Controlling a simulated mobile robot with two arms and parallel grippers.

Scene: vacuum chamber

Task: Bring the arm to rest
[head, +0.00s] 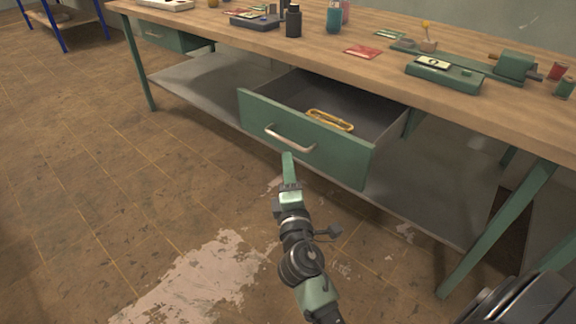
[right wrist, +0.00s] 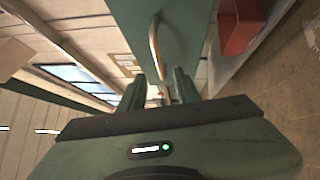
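The arm in the head view is my right one; it reaches up from the bottom edge. Its gripper (head: 288,158) is just below the metal handle (head: 290,139) of an open green drawer (head: 340,150). In the right wrist view the two fingers stand apart, with a gap between them, so the gripper (right wrist: 159,88) is open. The handle (right wrist: 155,45) shows just beyond the fingertips against the green drawer front; I cannot tell whether they touch. My left gripper is not in view.
A yellow looped object (head: 330,120) lies in the drawer. The wooden workbench (head: 235,38) above carries bottles, a green vise-like tool (head: 515,66) and small parts. A green table leg (head: 497,228) stands at right. The floor left of the arm is clear.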

